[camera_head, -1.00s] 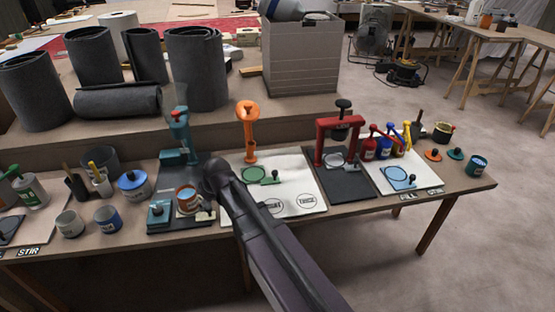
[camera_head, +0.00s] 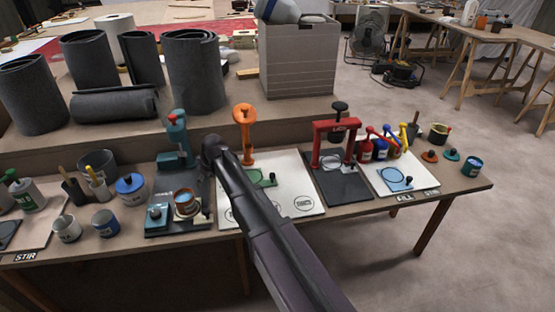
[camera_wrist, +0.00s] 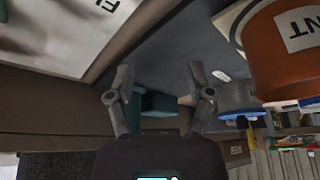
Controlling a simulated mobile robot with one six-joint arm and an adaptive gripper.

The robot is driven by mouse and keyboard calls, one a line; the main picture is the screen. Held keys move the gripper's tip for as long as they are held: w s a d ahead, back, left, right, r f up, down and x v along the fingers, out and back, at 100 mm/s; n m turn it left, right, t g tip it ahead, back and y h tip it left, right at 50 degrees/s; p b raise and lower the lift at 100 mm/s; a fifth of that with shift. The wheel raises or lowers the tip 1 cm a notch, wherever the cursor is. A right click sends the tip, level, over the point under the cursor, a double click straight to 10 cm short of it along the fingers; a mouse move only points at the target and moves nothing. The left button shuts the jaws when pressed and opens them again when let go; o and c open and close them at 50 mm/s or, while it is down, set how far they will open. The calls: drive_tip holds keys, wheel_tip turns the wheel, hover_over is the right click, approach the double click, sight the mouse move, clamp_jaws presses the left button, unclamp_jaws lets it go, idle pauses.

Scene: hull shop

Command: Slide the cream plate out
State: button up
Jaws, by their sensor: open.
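The cream plate (camera_head: 188,213) shows as a pale rim under an orange-brown tin (camera_head: 184,196) on the dark mat in the head view. In the wrist view, a cream edge (camera_wrist: 236,22) curves beside the foot of the tin (camera_wrist: 275,50); the tin hides the rest. My gripper (camera_wrist: 159,73) is open, with nothing between its fingers, over the dark mat and to the left of the tin. In the head view my arm hides the fingers. A teal press (camera_head: 174,145) stands at the back of the mat.
A teal block (camera_head: 157,217) is left of the tin. A blue-lidded can (camera_head: 131,189) and open cans stand left of the mat. To the right, a white board (camera_head: 305,186) carries a green plate (camera_head: 262,178) and an orange stand (camera_head: 245,130).

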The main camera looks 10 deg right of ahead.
drive_tip(key=p+v, duration=1.2)
drive_tip(key=v, duration=0.2)
drive_tip(key=s+d+r+m+g+h+p, duration=0.1)
drive_tip(key=s+d+r+m+p, duration=0.2)
drive_tip(key=s+d, duration=0.5)
drive_tip(key=s+d+r+m+g+h+p, duration=0.1)
drive_tip(key=s+d+r+m+p, duration=0.3)
drive_tip(key=s+d+p, duration=0.3)
drive_tip(key=shift+s+d+r+g+h, duration=0.35)
drive_tip(key=shift+s+d+r, duration=0.65)
drive_tip(key=shift+s, duration=0.9)
drive_tip(key=shift+f, duration=0.1)
drive_tip(key=shift+m+g, duration=0.25)
drive_tip(key=shift+m, duration=0.55)
drive_tip(key=s, duration=0.1)
drive_tip(key=s+d+r+p, duration=0.1)
drive_tip(key=s+d+p, duration=0.1)
drive_tip(key=shift+r, duration=0.3)
